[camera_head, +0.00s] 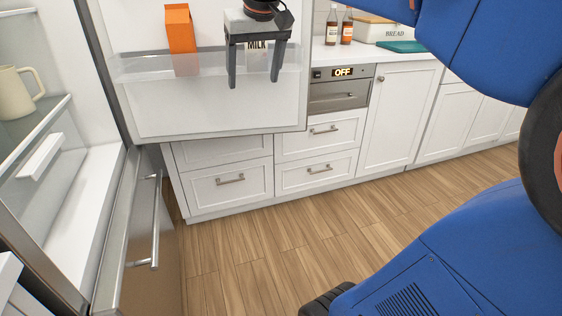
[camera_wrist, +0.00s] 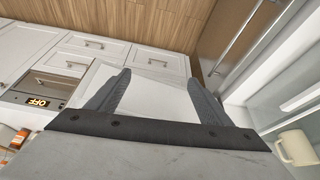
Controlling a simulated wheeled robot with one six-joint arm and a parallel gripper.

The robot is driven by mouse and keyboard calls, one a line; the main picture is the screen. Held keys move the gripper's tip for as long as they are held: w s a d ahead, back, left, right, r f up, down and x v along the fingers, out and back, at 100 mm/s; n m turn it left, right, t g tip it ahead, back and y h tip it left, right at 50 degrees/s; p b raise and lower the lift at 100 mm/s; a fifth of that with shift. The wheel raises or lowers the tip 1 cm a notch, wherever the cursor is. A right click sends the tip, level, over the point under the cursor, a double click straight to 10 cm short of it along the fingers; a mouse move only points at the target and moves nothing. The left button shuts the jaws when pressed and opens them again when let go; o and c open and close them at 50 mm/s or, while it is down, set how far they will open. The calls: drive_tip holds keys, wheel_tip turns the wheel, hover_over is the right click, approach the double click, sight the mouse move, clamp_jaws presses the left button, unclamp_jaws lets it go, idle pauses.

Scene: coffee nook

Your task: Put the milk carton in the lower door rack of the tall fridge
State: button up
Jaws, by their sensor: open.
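The milk carton (camera_head: 257,62), white with dark MILK lettering, shows between my gripper's fingers in the head view. It appears to stand upright in the clear door rack (camera_head: 135,68) on the inside of the open fridge door (camera_head: 205,112). My gripper (camera_head: 254,84) points down with its fingers apart, one on each side of the carton. Its palm hides the carton's top. In the wrist view the open fingers (camera_wrist: 159,77) frame a white area, and I cannot make out the carton's outline there. Whether a finger touches the carton is unclear.
An orange carton (camera_head: 180,28) stands in the same rack, left of my gripper. A cream mug (camera_head: 14,92) sits on a fridge shelf. Bottles (camera_head: 347,27) and a bread box (camera_head: 380,28) stand on the counter. The wooden floor (camera_head: 290,240) is clear.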

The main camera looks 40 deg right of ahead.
drive_tip(key=s+a+f+n, duration=0.1)
drive_tip(key=s+a+f, duration=0.1)
drive_tip(key=s+f, duration=0.7)
drive_tip(key=s+a+f+n+y, duration=0.1)
drive_tip(key=s+a+f, duration=0.2)
drive_tip(key=s+f, duration=0.6)
wheel_tip(320, 180, down, 9)
drive_tip(key=shift+s+a+r, duration=0.2)
drive_tip(key=shift+s+a, duration=0.1)
drive_tip(key=shift+s, duration=0.1)
